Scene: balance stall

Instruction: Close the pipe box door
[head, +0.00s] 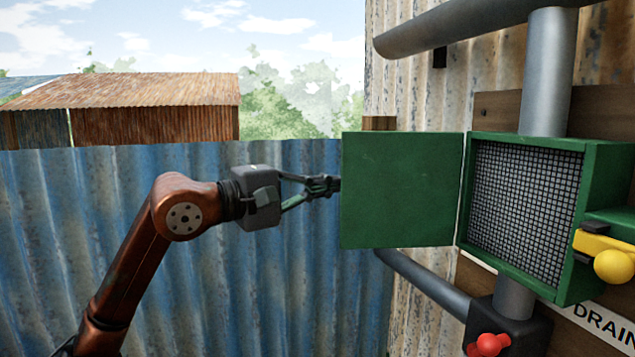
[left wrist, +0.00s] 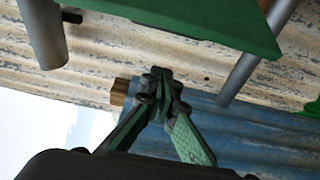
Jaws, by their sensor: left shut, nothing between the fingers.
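The pipe box (head: 595,160) is green, with a dark wire mesh (head: 524,203) inside its front opening. Its green door (head: 402,190) is hinged on the box's left side and stands wide open to the left. My left gripper (head: 333,185) is shut and empty, with its fingertips at the door's left edge in the head view; I cannot tell whether they touch it. In the left wrist view the shut fingertips (left wrist: 160,75) are below the green door panel (left wrist: 190,22), with a visible gap in the picture. My right gripper is not in view.
Grey pipes (head: 547,70) run above and below the box. A yellow knob (head: 613,266) on a lever sits at the box's right, and a red knob (head: 488,344) below. A blue corrugated fence (head: 290,270) stands behind my left arm. A corrugated wall (head: 408,100) backs the door.

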